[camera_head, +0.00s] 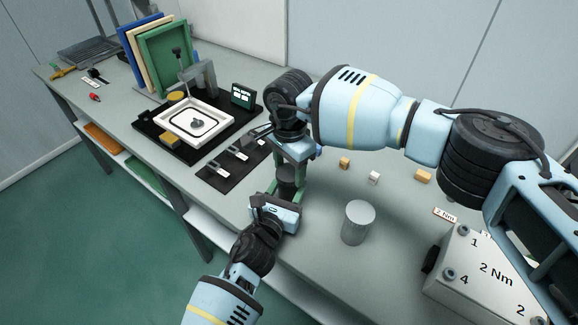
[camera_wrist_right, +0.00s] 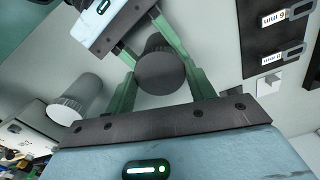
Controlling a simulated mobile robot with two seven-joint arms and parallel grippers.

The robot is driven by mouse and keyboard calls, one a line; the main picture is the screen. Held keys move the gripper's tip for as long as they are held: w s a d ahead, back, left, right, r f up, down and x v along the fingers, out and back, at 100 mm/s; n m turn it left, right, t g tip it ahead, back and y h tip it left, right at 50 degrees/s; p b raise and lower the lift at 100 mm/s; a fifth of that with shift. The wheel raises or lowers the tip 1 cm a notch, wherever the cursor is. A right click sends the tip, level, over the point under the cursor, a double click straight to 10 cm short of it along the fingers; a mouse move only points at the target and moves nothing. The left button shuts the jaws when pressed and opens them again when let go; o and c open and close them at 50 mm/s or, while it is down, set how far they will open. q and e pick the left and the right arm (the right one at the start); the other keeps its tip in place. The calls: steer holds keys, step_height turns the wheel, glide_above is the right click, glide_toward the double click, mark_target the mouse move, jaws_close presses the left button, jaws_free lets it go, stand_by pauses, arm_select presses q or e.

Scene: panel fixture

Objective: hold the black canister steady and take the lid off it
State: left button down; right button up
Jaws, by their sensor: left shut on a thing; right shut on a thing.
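The black canister (camera_head: 287,188) stands upright on the bench between my two grippers. In the right wrist view its round dark lid (camera_wrist_right: 160,73) faces the camera. My left gripper (camera_head: 283,192) comes from the front with its green fingers shut on the canister's body; its fingers also show at the top of the right wrist view (camera_wrist_right: 150,45). My right gripper (camera_head: 294,168) is above, pointing down, its green fingers (camera_wrist_right: 161,78) shut on the lid at the top. The lid looks seated on the canister; any gap is hidden.
A grey cylinder (camera_head: 358,222) stands just right of the canister. A torque box (camera_head: 488,275) is at the front right. Small blocks (camera_head: 374,177) lie behind. A black tool mat (camera_head: 232,166) and a white tray (camera_head: 194,122) are left. Bench between cylinder and blocks is clear.

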steer(key=n, duration=1.2)
steer(key=shift+n, duration=0.4)
steer(key=n, duration=0.3)
steer(key=shift+r, duration=0.5)
steer(key=shift+r, duration=0.65)
steer(key=shift+r, duration=0.1)
